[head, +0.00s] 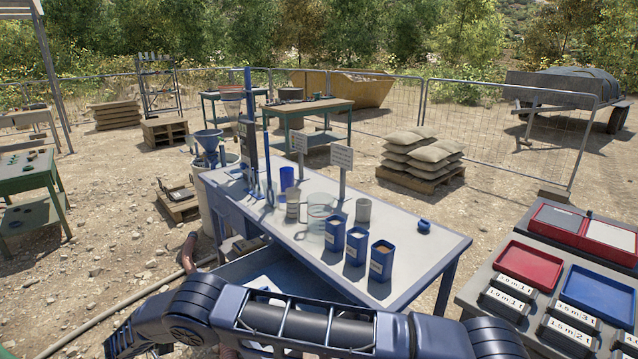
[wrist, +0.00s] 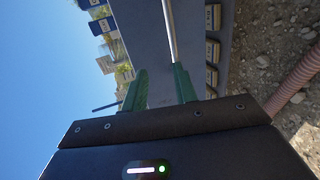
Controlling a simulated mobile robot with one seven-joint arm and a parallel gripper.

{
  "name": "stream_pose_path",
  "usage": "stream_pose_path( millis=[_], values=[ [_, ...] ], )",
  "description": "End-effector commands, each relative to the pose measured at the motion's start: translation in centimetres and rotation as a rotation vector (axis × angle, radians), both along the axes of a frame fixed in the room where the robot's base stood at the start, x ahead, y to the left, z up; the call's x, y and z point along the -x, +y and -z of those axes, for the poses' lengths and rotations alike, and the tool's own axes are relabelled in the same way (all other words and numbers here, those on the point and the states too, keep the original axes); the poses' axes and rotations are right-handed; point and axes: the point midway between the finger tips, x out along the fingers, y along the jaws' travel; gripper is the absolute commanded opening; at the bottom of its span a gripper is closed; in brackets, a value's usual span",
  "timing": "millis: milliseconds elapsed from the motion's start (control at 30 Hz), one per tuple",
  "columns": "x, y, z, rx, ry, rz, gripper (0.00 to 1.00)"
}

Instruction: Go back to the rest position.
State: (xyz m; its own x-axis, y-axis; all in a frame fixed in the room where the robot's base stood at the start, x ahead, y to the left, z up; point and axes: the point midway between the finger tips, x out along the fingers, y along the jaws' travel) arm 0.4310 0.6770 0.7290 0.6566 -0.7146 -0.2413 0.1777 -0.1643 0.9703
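My gripper (wrist: 160,72) shows in the wrist view with two green fingers spread apart. No object shows gripped between the fingers. A thin pale metal rod or edge (wrist: 170,30) runs up the picture from near the right fingertip; I cannot tell whether it touches the finger. In the head view my dark blue arm lies across the bottom, in front of the near side of the work table (head: 420,245). My gripper cannot be seen in the head view.
The table holds blue cups (head: 355,247), a clear beaker (head: 319,212), a grey cup (head: 363,210) and signs (head: 341,158). A blue tray (head: 598,296), a red tray (head: 529,266) and labelled blocks (head: 511,298) are at right.

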Motion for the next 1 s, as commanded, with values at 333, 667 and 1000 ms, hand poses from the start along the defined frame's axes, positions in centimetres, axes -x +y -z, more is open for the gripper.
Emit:
stream_pose_path(
  millis=[333,667,1000],
  values=[
    [-10.2,-5.3,-10.8,-0.099,0.159,0.155,0.29],
    [-17.7,-12.9,-20.3,-0.22,0.296,0.274,0.29],
    [-22.8,-22.7,-29.4,-0.37,0.408,0.367,0.29]
  ],
)
